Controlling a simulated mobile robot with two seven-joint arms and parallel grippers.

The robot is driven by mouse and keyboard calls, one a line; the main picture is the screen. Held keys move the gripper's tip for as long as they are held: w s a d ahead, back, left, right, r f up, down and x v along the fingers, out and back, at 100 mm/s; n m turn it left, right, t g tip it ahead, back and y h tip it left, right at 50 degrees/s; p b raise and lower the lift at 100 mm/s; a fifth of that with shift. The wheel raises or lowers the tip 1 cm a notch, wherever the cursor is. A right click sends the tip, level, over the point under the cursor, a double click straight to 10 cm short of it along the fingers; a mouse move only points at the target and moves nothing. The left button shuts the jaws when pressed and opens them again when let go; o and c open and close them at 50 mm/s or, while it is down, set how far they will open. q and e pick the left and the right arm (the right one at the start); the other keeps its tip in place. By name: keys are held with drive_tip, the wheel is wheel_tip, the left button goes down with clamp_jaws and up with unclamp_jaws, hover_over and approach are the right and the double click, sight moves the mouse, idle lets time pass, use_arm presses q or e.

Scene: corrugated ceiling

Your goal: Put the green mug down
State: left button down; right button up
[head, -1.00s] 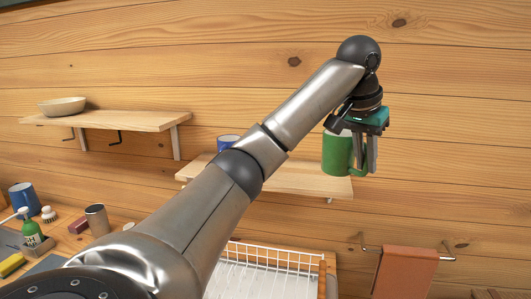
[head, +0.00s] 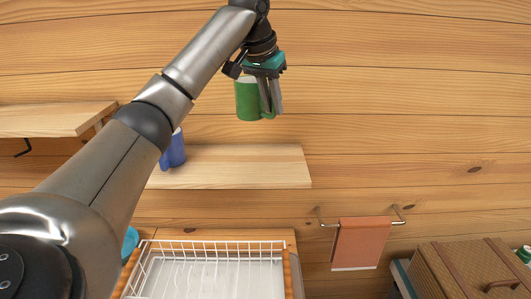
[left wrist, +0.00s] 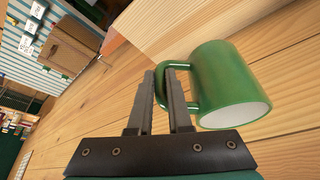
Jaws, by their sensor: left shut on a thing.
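The green mug (head: 248,100) is upright, above the lower wooden shelf (head: 240,165) in the head view. My left gripper (head: 273,98) points down and is shut on the mug's handle. In the left wrist view the mug (left wrist: 225,80) is to the right of the gripper (left wrist: 168,85), with its handle between the two fingers. The mug looks clear of the shelf board. My right gripper is not in view.
A blue mug (head: 173,152) stands on the shelf at the left, partly hidden by my arm. A white dish rack (head: 210,245) is below. An orange towel (head: 360,243) hangs on a rail, with a wicker case (head: 465,270) at lower right. The shelf's right part is bare.

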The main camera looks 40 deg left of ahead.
use_arm(q)
wheel_tip(320, 180, down, 13)
drive_tip(key=shift+r, duration=0.1)
idle(0.3)
drive_tip(key=c, duration=0.8)
unclamp_jaws()
drive_tip(key=shift+f, duration=0.2)
drive_tip(key=shift+c, duration=0.2)
drive_tip(key=shift+r, duration=0.1)
drive_tip(key=v, duration=1.2)
drive_tip(key=shift+b, duration=0.45)
